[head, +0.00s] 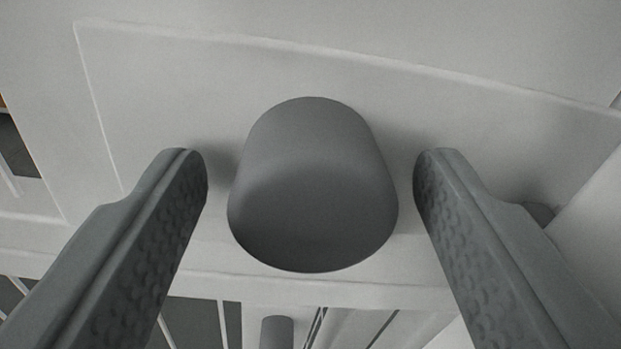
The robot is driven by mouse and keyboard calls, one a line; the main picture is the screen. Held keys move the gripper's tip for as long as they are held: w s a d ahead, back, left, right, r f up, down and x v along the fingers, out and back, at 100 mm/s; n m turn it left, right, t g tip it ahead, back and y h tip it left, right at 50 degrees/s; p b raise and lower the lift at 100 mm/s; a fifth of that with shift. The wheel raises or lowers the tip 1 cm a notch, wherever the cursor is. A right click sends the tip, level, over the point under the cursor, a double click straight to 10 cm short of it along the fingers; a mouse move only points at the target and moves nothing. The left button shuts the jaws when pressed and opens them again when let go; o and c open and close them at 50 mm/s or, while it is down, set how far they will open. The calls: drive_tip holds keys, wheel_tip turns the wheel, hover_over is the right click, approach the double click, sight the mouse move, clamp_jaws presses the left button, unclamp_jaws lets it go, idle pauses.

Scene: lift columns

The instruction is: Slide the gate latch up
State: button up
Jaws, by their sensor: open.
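A dark grey rounded knob (312,185) stands out from a pale panel in the middle of the head view; it looks like the gate latch's handle. My gripper (311,172) is open, with one finger on each side of the knob. There is a visible gap between the knob and each finger. The fingertips lie beside the knob, and neither appears to touch it. Whatever track the knob slides on is not clear from here.
The pale panel (170,80) with a raised edge fills the area behind the knob. A smaller grey cylinder (276,332) shows below the knob. Another dark round piece (540,212) is partly hidden behind the right finger. Dark gaps show at the lower left.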

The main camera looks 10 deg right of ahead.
sight(331, 42)
drive_tip(key=shift+r, duration=0.1)
clamp_jaws()
drive_tip(key=shift+r, duration=1.85)
unclamp_jaws()
drive_tip(key=shift+f, duration=0.1)
drive_tip(key=shift+s, duration=0.1)
drive_tip(key=s, duration=1.7)
drive_tip(key=shift+a, duration=0.25)
